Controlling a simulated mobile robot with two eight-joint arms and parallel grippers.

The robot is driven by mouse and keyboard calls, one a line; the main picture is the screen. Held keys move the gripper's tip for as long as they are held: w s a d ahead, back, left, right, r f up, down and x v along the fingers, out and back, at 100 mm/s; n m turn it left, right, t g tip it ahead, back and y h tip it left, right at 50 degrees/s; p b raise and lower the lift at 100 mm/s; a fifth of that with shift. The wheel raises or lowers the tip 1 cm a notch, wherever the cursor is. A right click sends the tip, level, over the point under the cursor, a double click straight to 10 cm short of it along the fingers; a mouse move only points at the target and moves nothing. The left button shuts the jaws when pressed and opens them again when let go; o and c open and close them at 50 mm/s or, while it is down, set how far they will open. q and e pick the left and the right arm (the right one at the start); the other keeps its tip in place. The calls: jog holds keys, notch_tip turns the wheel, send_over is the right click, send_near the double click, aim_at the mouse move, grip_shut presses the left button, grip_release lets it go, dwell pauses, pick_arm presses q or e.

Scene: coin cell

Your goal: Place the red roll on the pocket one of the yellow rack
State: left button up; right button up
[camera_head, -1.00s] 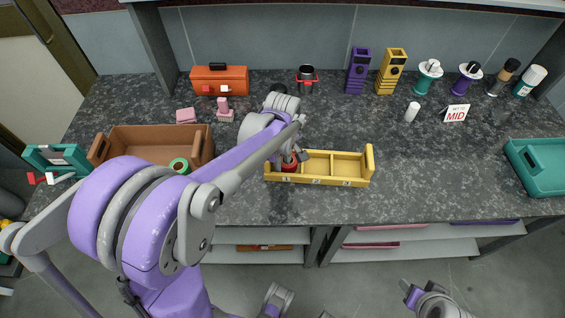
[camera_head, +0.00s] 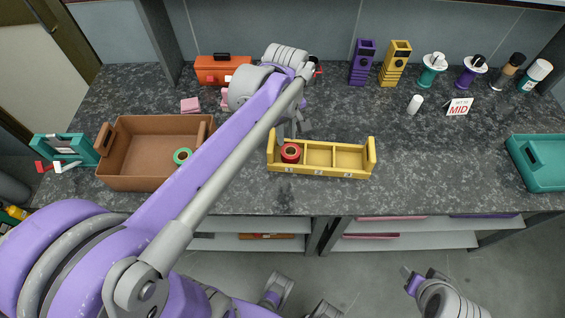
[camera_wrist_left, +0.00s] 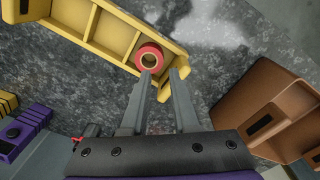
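The yellow rack (camera_head: 345,172) stands near the counter's front edge, with three pockets in a row. The red roll (camera_head: 290,152) sits in the leftmost pocket, above the number 1 label. It also shows in the left wrist view (camera_wrist_left: 149,57), its round end facing the camera. My left gripper (camera_head: 293,130) is just behind and above that end of the rack. In the left wrist view its two fingers (camera_wrist_left: 165,72) are spread with nothing between them. The other two pockets are empty. My right gripper (camera_head: 422,274) is low in front of the counter, its fingers apart and empty.
An orange toolbox (camera_head: 221,70), purple and yellow holders and bottles line the back. A teal tray (camera_head: 548,185) is at far right. The counter right of the rack is clear.

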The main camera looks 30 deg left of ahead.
pick_arm(q)
jog(key=s+d+f+m+t, duration=0.1)
jog(key=s+d+f+m, duration=0.1)
jog(key=s+m, duration=0.2)
jog(key=s+d+f+m+t, duration=0.2)
jog(key=s+m, duration=0.2)
jog(key=s, duration=0.1)
jog(key=s+d+f+m+t, duration=0.1)
jog(key=s+d+f+m, duration=0.1)
jog(key=s+f+m, duration=0.1)
jog(key=shift+s+d+m+t, duration=0.25)
jog(key=shift+s+m+t, duration=0.05)
jog(key=shift+s+m, duration=0.55)
